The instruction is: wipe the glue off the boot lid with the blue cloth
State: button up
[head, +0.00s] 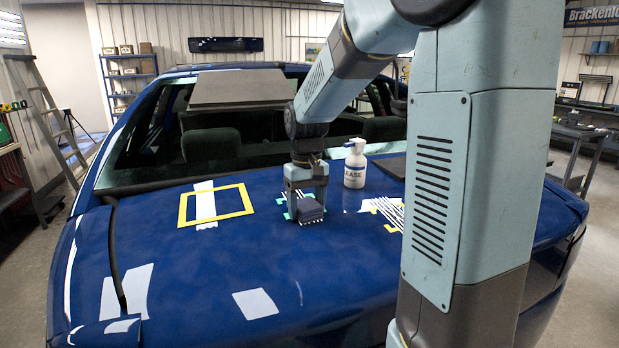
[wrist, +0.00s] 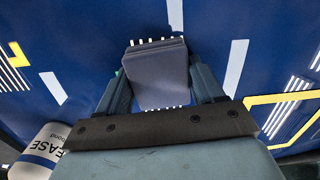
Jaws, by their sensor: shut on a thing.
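My gripper (head: 305,196) is shut on the folded blue-grey cloth (head: 310,211), low over the middle of the blue boot lid (head: 230,255). In the wrist view the cloth (wrist: 156,75) sits between the two fingers. It seems to rest on the lid, though its underside is hidden. Short white marks stick out along the cloth's edges; I cannot tell whether they are glue or something else. Green tape bits show beside the cloth. Any glue right under it is hidden.
A white spray bottle (head: 355,164) stands right of the gripper. A yellow tape frame (head: 217,205) lies to the left, and a patch with white stripes and yellow tape (head: 385,210) to the right, partly behind my arm. The lid's front is clear, with bright reflections.

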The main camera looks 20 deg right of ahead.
aim_at(306, 203)
jog(key=shift+r, duration=4)
jog(key=shift+a, duration=0.1)
